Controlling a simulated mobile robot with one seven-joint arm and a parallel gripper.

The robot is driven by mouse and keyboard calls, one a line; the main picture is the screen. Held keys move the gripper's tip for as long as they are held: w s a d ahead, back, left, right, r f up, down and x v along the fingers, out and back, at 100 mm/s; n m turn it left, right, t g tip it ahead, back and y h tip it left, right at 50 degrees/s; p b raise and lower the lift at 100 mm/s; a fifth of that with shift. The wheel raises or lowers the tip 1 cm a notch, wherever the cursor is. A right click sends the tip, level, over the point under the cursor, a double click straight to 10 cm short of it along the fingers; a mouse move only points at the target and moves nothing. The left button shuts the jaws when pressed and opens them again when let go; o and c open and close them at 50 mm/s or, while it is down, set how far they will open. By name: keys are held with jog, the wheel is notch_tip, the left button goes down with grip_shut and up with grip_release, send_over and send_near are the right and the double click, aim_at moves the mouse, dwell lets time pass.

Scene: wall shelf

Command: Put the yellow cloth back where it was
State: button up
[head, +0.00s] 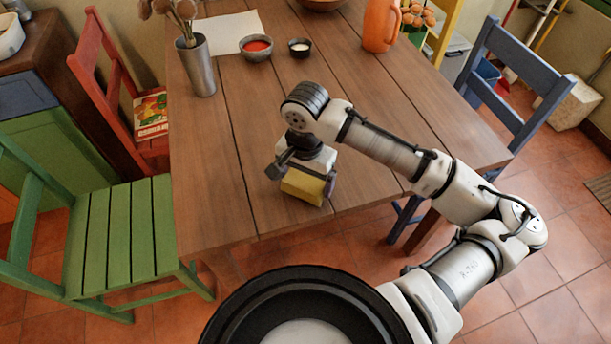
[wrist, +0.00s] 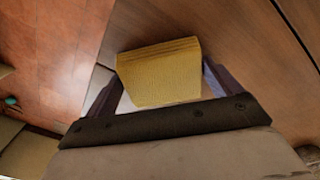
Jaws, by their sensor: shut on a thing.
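The yellow cloth (head: 303,187) looks like a folded block in the head view, near the front edge of the wooden table. My gripper (head: 300,181) is shut on it, with a finger on either side. In the wrist view the yellow cloth (wrist: 160,72) sits between the two dark fingers of my gripper (wrist: 163,90), with the table and its edge behind it. I cannot tell whether the cloth touches the tabletop or is held just above it.
The wooden table (head: 225,150) is clear around my gripper. Toward its back stand a metal vase (head: 196,65), a bowl of red stuff (head: 256,47), a small dark bowl (head: 299,47) and an orange jug (head: 381,25). Green (head: 125,235), red (head: 105,70) and blue (head: 520,85) chairs surround it.

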aim_at(305, 179)
jog(key=o, duration=0.6)
jog(key=shift+f, duration=0.1)
notch_tip(305, 179, up, 12)
jog(key=shift+r, duration=0.15)
dwell(0.4)
